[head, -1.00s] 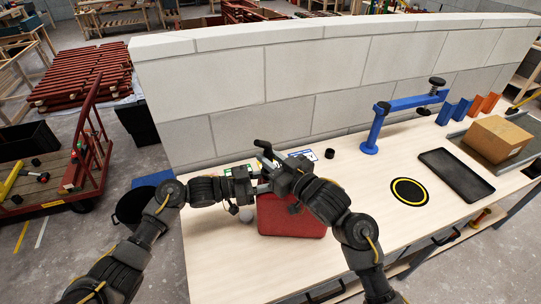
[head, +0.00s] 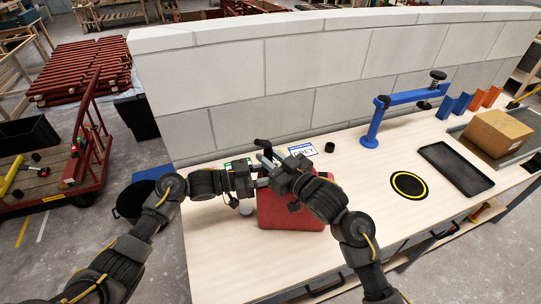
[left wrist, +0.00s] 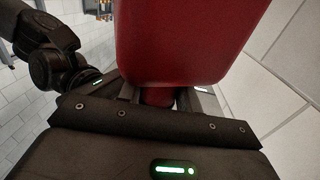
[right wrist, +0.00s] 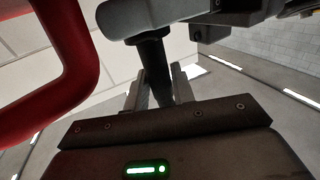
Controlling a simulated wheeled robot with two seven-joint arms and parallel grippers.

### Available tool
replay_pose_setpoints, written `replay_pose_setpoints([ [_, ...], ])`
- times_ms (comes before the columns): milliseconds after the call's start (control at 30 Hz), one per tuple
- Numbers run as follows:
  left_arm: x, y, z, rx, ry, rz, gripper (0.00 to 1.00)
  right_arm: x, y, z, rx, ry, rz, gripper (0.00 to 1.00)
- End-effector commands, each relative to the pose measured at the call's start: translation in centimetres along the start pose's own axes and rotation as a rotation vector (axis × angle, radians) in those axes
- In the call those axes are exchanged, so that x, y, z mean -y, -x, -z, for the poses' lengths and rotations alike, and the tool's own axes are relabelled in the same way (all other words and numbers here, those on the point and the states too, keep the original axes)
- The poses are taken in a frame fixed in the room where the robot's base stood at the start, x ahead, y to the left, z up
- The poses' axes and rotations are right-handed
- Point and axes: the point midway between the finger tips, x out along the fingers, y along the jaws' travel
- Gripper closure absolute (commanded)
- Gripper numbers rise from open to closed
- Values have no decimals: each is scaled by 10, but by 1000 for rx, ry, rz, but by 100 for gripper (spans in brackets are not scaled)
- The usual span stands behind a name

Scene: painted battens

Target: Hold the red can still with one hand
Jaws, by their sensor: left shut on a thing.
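The red can (head: 290,212) stands on the pale workbench, partly hidden by my right gripper and forearm in the head view. In the left wrist view its red body (left wrist: 185,40) fills the top, and my left gripper (left wrist: 158,98) is shut on a narrower red part of it. In the right wrist view a red handle loop (right wrist: 85,75) curves at the left. My right gripper (right wrist: 160,90) has a dark upright stem (right wrist: 155,65) between its fingers; whether they press on it is unclear. A grey piece crosses above the stem.
A card reading GREY (head: 303,150) and a small black cylinder (head: 329,147) lie behind the can. A blue stand (head: 372,128), a black-and-yellow disc (head: 409,185), a black tray (head: 455,168) and a cardboard box (head: 496,132) are to the right. A block wall (head: 290,85) closes the back.

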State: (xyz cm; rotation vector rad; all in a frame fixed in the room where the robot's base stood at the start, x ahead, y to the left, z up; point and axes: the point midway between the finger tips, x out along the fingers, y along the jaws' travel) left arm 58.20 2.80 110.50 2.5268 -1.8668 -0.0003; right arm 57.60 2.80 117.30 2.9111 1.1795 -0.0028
Motion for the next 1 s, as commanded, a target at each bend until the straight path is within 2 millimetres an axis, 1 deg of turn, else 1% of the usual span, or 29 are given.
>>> replay_pose_setpoints([
  [33, 1, 0, 1, -2, -2, 1, 100, 0, 0, -1, 1, 0, 0, 68],
  [133, 1, 0, 1, -2, -2, 1, 100, 0, 0, 0, 1, 0, 0, 55],
  [167, 1, 0, 1, -2, -2, 1, 100, 0, 0, 0, 1, 0, 0, 53],
  [433, 1, 0, 1, -2, -2, 1, 100, 0, 1, 0, 0, 0, 0, 53],
  [533, 1, 0, 1, -2, -2, 1, 100, -1, 8, -1, 1, 0, -1, 53],
  [667, 1, 0, 1, -2, -2, 1, 100, 0, 30, -1, 1, 2, 0, 53],
  [900, 1, 0, 1, -2, -2, 2, 100, -1, 81, -1, 1, 3, -1, 53],
  [1000, 1, 0, 1, -2, -2, 1, 100, 0, 98, -1, 2, 2, 0, 53],
])
